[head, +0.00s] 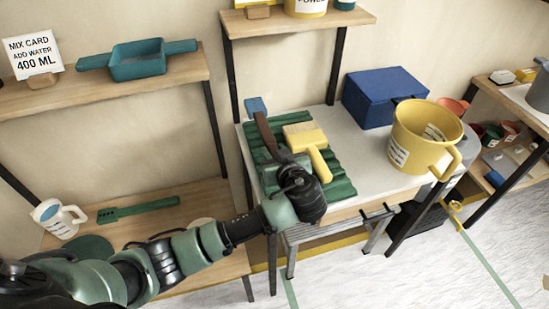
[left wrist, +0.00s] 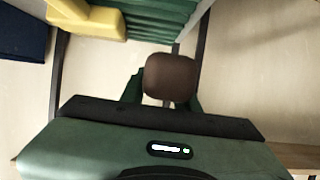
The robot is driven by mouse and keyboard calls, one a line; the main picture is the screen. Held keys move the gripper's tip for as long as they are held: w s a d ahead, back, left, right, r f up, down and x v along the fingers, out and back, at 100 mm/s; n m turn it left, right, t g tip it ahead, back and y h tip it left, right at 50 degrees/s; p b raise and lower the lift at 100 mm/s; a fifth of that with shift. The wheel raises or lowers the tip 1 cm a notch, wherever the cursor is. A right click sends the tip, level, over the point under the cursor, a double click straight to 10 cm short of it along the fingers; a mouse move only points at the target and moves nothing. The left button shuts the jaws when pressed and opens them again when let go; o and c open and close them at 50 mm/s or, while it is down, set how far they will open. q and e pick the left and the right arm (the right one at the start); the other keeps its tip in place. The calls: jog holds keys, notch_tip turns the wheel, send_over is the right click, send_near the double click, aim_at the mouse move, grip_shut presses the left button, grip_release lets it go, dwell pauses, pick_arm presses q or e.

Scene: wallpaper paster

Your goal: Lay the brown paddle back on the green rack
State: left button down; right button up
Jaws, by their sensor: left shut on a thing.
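The brown paddle (head: 265,132) is in my left gripper (head: 285,165), which is shut on it. In the head view the paddle slants up and left from the gripper, in front of the green rack's left part. Its rounded brown end (left wrist: 170,78) shows between the fingers in the left wrist view. The ribbed green rack (head: 339,187) lies on the grey-topped table; its ribs also show in the left wrist view (left wrist: 150,20). I cannot tell whether the paddle touches the rack. My forearm and gripper hide the rack's front left part. My right gripper is not in view.
A yellow brush (head: 303,136) lies on the rack beside the paddle. A small blue piece (head: 256,106) shows at the paddle's far end. A blue box (head: 382,95) and yellow bucket (head: 420,140) stand on the right. A shelf (head: 300,24) overhangs the back.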

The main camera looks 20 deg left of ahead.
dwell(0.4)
pick_arm(q)
jog(key=shift+f+b, duration=0.4)
jog(key=shift+f, duration=0.1)
notch_tip(320, 180, down, 6)
jog(key=b, duration=0.4)
jog(key=shift+r+b, duration=0.15)
jog(key=shift+b, duration=0.2)
jog(key=shift+f+b, duration=0.3)
jog(key=shift+f, duration=0.15)
jog(key=shift+f+b, duration=0.35)
jog(key=shift+f, duration=0.05)
jog(key=shift+s+a+f+b, duration=0.1)
jog(key=shift+a+f+b, duration=0.05)
jog(key=shift+f+b, duration=0.3)
jog(key=c, duration=1)
grip_release()
jog(key=shift+o, duration=0.2)
jog(key=shift+f, duration=0.1)
jog(key=shift+f, duration=0.1)
